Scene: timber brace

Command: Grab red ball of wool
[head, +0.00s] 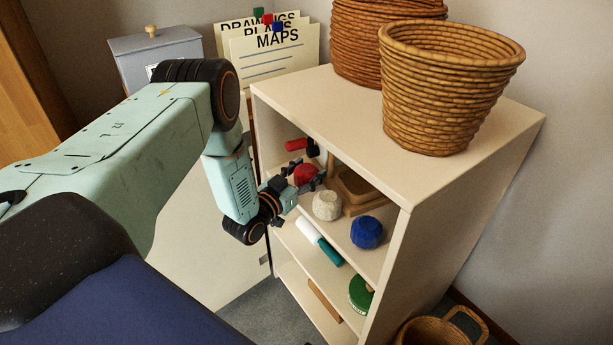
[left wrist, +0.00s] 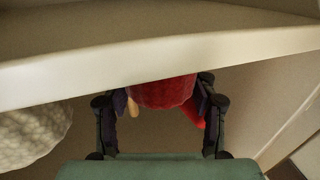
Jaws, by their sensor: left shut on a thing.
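The red ball of wool (head: 305,175) is on the upper shelf level of the cream shelf unit, near its left side. My left gripper (head: 297,181) reaches in from the left and is shut on the ball. In the left wrist view the red ball (left wrist: 163,92) sits between the two dark fingers of the gripper (left wrist: 160,105). The shelf board edge hides part of the ball there. I cannot tell whether the ball touches the shelf. My right gripper is not in view.
A white ball (head: 327,205) and a blue ball (head: 367,232) sit on the same shelf, with a wooden tray (head: 357,190) behind. A red-handled item (head: 297,145) lies further back. The unit's top board (head: 340,110) is close above; two baskets (head: 445,95) stand on it.

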